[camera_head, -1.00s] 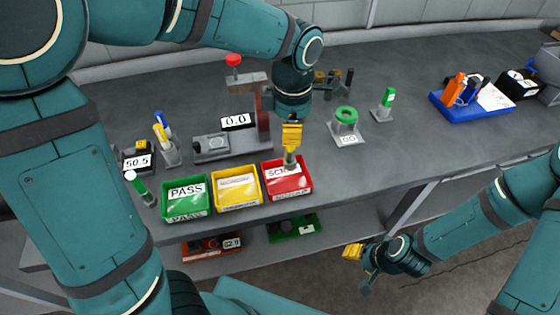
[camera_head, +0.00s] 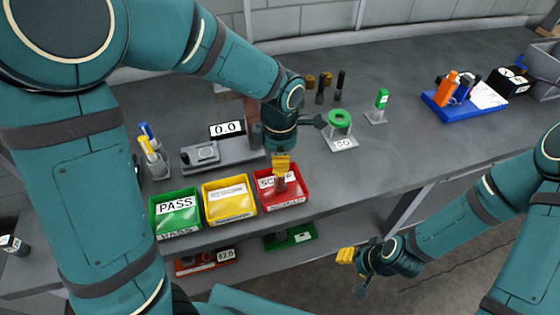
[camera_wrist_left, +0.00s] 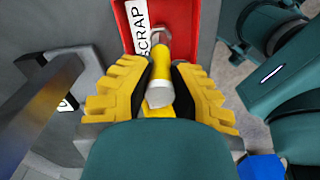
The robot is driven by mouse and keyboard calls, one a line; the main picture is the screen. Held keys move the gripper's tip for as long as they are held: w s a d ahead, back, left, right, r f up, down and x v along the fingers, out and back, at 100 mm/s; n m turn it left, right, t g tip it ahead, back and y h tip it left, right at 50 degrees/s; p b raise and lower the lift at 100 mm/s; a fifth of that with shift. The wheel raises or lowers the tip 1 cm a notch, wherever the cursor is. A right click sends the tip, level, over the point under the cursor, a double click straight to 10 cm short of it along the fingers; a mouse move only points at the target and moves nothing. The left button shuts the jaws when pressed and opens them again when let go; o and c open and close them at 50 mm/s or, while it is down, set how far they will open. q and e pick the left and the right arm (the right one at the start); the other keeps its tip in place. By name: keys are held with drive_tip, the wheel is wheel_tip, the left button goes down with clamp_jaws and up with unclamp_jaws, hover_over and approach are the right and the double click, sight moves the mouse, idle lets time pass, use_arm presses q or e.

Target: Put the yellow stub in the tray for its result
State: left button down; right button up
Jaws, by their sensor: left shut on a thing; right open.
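My left gripper (camera_head: 281,165) is shut on the yellow stub, over the red SCRAP tray (camera_head: 300,193). In the left wrist view the yellow stub (camera_wrist_left: 160,70) sits between the yellow finger pads (camera_wrist_left: 158,88), with a silver end towards the camera. Its far end points into the red tray, which shows behind it (camera_wrist_left: 185,15). In the head view only the stub's greyish lower end (camera_head: 280,184) shows below the fingers. The green PASS tray (camera_head: 176,214) and the yellow tray (camera_head: 228,202) stand to the left. My right gripper (camera_head: 353,272) is open and empty, in front of the table.
A gauge stand with a 0.0 display (camera_head: 227,129) is behind the trays. A green ring gauge (camera_head: 339,120) and a green-topped stand (camera_head: 380,103) are to the right. A blue tray (camera_head: 465,108) with tools stands farther right. The table's front right is clear.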

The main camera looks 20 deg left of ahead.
use_arm(q)
drive_tip(key=shift+f, duration=0.25)
drive_tip(key=shift+f, duration=0.1)
drive_tip(key=c, duration=1)
unclamp_jaws()
wheel_tip(320, 180, up, 12)
drive_tip(key=shift+r+p, duration=0.15)
drive_tip(key=shift+p, duration=1.05)
